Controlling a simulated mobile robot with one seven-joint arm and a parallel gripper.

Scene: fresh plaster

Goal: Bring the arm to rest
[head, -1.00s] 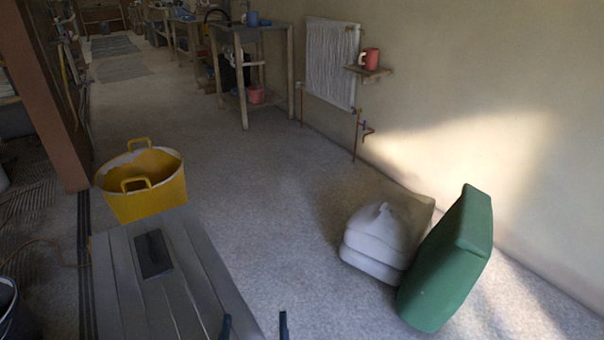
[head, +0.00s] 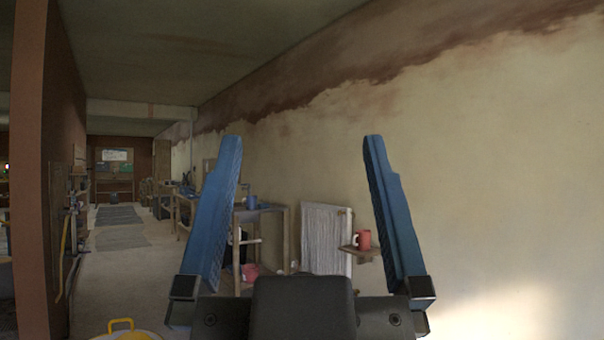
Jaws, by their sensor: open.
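My gripper (head: 302,140) is raised high in the head view, close to the camera. The dark gripper body fills the bottom middle and hides part of the floor and the lower radiator.
A white radiator (head: 322,238) hangs on the plastered wall (head: 480,190). A red mug (head: 363,239) stands on a small wooden shelf (head: 352,253) beside it. A wooden table (head: 258,215) stands left of the radiator. A yellow tub (head: 122,331) shows at the bottom edge. The corridor floor at left is open.

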